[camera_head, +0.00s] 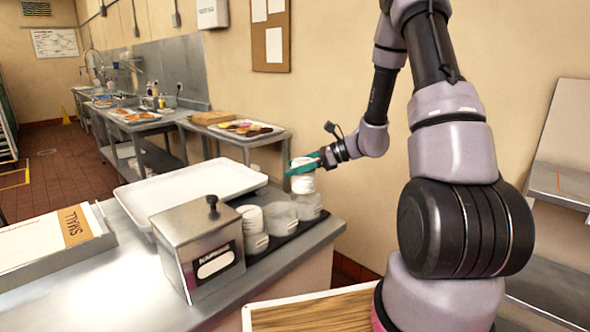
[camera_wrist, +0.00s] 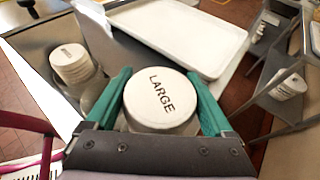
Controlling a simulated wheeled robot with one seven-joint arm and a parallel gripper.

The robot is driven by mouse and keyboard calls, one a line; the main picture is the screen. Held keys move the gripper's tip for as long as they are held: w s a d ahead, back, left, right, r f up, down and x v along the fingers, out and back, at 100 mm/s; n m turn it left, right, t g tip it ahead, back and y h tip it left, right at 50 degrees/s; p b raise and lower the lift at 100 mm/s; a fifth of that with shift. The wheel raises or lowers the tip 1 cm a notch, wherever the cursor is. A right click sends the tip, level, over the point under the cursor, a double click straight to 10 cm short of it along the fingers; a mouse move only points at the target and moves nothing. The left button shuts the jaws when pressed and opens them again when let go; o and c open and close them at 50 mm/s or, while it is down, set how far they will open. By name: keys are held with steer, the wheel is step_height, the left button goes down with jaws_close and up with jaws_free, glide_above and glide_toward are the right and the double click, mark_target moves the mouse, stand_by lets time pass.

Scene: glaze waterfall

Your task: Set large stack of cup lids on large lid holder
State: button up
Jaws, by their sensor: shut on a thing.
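My gripper (camera_head: 303,163) is shut on a white stack of cup lids (camera_head: 303,183). In the wrist view the green fingers (camera_wrist: 160,95) grip both sides of the stack, and its round top (camera_wrist: 160,102) reads "LARGE". The stack looks upright. In the head view it is just above the rightmost clear round holder (camera_head: 308,207) on a dark base; I cannot tell whether it touches. A second clear holder (camera_head: 281,217) is in the middle. Another white lid stack (camera_head: 251,220) sits at the left of the row and also shows in the wrist view (camera_wrist: 70,60).
A metal napkin box (camera_head: 201,250) stands left of the holders. A large white tray (camera_head: 190,192) lies behind them on the steel counter. The wall is close behind the counter's right end.

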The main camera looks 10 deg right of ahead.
mark_target(299, 189)
steer(key=shift+s+f+n+g, duration=0.2)
steer(key=shift+s+n+g, duration=0.2)
steer(key=shift+s, duration=0.05)
steer(key=shift+f, duration=0.25)
steer(key=shift+d+f, duration=0.1)
steer(key=shift+f, duration=2.5)
steer(key=shift+s+d, duration=0.1)
steer(key=shift+d, duration=0.05)
steer(key=shift+f, duration=0.55)
steer(key=o, duration=1.1)
